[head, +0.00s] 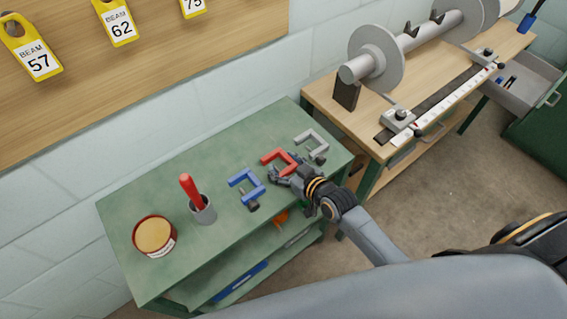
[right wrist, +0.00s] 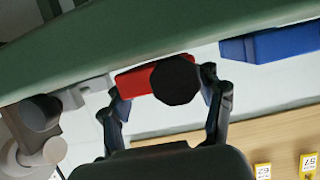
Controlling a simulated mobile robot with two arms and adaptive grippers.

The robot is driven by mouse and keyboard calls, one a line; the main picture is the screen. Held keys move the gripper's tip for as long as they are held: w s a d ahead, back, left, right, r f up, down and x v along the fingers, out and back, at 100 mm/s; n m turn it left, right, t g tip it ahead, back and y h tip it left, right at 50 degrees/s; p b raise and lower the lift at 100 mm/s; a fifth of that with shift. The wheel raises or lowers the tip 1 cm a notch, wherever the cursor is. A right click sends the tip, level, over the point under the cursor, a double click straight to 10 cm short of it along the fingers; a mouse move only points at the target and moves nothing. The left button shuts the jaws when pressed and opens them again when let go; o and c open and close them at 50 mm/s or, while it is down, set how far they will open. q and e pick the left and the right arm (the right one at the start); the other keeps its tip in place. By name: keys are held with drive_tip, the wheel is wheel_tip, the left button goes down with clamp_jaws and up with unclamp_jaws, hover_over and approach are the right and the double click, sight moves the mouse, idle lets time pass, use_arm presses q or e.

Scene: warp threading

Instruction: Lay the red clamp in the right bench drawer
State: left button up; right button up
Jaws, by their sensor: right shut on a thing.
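The red clamp (head: 277,157) is a C-shaped piece at the front right of the green cart top. My right gripper (head: 284,174) is shut on it from the front. In the right wrist view the red clamp (right wrist: 137,80) and its dark round knob (right wrist: 176,80) sit between the fingertips (right wrist: 165,85). I cannot tell whether the clamp touches the top or is slightly raised. A grey drawer (head: 535,72) stands open at the far right end of the wooden bench, with small dark and blue items inside. My left gripper is not in view.
On the green cart (head: 165,190) a blue clamp (head: 243,184) lies left of the red one and a grey clamp (head: 318,139) right of it. A cup with a red handle (head: 203,211) and a round tin (head: 155,237) stand further left. The wooden bench (head: 323,90) carries a beam roller.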

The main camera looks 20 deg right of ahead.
drive_tip(key=o, duration=1)
drive_tip(key=shift+f, duration=0.15)
drive_tip(key=o, duration=0.5)
drive_tip(key=shift+f+b, duration=0.15)
drive_tip(key=shift+b, duration=0.25)
drive_tip(key=v, duration=1.4)
drive_tip(key=shift+w+d+r+b, duration=0.25)
drive_tip(key=shift+w+r+b, duration=0.05)
drive_tip(key=shift+r+b, duration=0.15)
drive_tip(key=shift+f, duration=0.1)
